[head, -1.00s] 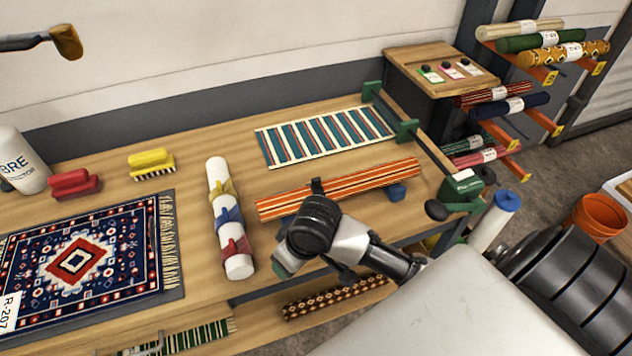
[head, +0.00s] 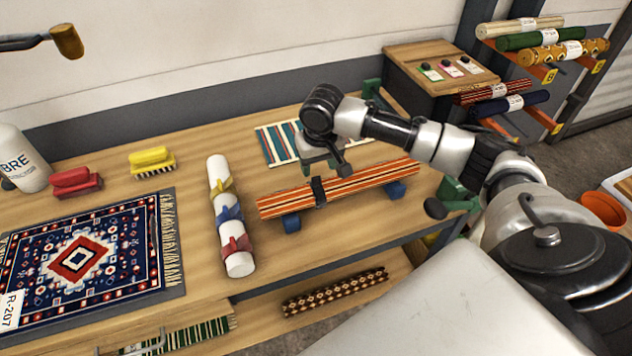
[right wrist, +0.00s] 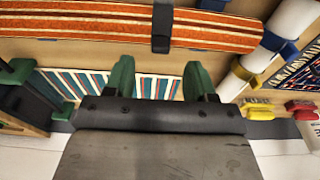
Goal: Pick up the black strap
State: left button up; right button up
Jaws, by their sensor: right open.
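The black strap (head: 318,191) is around an orange-striped rolled rug (head: 370,183) on the bench. It also shows in the right wrist view (right wrist: 161,28), at the top, across the roll. My right gripper (head: 325,160) is above and behind the roll, close to the strap in the head view. In the right wrist view its two green fingers (right wrist: 160,80) are spread apart with nothing between them. The strap is beyond the fingertips, roughly in line with the gap. My left gripper is not in view.
A striped flat rug (head: 277,143) lies behind, partly hidden by my arm. Green brackets (head: 452,193) stand at the bench's right end. Bare wood lies between the rolls.

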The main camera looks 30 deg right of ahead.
aim_at(316, 177)
jog(key=shift+w+d+f+p, duration=0.1)
jog(key=shift+w+f+p, duration=0.15)
jog(key=shift+f, duration=0.8)
jog(key=shift+w+a+f+p, duration=0.1)
jog(key=shift+f+p, duration=0.2)
jog(key=shift+f, duration=0.7)
jog(key=shift+w+d+f+p, duration=0.1)
jog(key=shift+w+f+p, duration=0.15)
jog(key=shift+f, duration=0.8)
jog(key=c, duration=0.9)
jog(key=shift+r, duration=0.2)
